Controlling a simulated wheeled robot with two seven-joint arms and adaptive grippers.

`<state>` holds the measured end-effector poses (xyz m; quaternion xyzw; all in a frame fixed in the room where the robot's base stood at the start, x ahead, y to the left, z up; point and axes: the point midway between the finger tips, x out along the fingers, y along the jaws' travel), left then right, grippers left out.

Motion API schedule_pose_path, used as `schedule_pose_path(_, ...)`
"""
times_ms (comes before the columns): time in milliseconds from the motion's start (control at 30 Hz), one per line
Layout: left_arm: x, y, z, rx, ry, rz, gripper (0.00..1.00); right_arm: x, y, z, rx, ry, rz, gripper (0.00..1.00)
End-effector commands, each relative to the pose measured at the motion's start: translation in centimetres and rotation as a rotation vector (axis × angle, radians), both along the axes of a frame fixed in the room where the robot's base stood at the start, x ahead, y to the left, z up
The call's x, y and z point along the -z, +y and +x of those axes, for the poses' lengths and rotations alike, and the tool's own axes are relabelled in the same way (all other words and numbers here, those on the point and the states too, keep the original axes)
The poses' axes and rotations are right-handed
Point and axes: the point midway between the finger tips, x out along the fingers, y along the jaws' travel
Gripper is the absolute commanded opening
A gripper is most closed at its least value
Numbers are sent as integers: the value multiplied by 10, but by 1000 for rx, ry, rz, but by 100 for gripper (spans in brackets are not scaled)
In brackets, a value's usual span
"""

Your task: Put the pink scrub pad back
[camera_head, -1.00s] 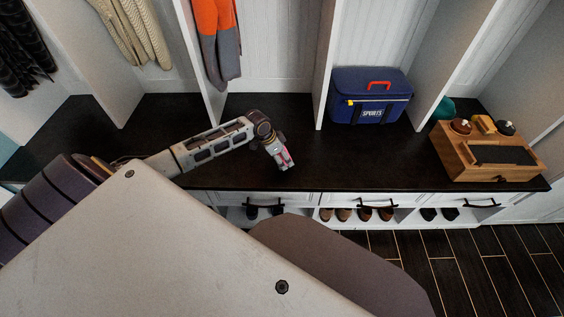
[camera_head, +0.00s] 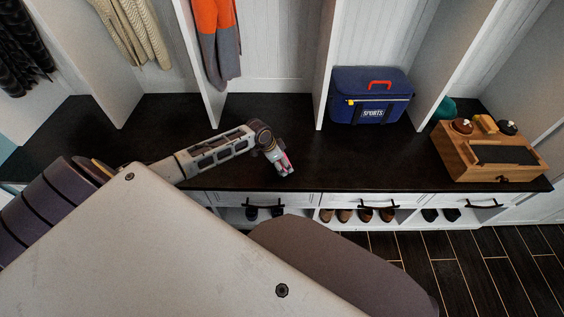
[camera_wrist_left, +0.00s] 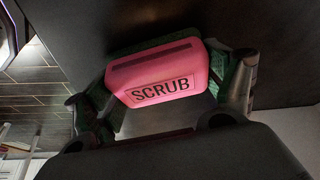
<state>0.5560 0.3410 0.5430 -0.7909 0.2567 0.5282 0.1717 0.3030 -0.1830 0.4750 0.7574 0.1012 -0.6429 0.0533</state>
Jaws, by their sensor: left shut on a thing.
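The pink scrub pad (camera_wrist_left: 158,73), lettered SCRUB, sits between the two fingers of my left gripper (camera_wrist_left: 165,90) in the left wrist view. The fingers are shut on its two ends. In the head view my left gripper (camera_head: 284,167) is over the front part of the dark bench top (camera_head: 340,160), and a bit of pink pad shows at its tip. I cannot tell how high the pad is above the bench. My right gripper is not in view.
A wooden box (camera_head: 490,150) with brushes and tins on top stands at the bench's right end. A blue sports bag (camera_head: 369,97) sits in a cubby left of it. White dividers (camera_head: 322,70) rise along the back. Shoes (camera_head: 345,215) lie below. The bench middle is clear.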

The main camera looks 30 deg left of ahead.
Motion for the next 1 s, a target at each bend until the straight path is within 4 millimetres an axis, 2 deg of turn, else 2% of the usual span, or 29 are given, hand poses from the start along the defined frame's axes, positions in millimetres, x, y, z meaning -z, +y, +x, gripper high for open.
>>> schedule_pose_path(67,2,0,0,0,0,0,61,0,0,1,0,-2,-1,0)
schedule_pose_path(100,2,0,0,0,0,0,86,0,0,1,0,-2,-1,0)
schedule_pose_path(200,2,0,0,0,0,0,99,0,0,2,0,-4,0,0)
schedule_pose_path(733,-1,0,0,0,0,0,100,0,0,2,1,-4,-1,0)
schedule_pose_path(1000,-25,6,-8,0,0,1,100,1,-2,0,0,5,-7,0)
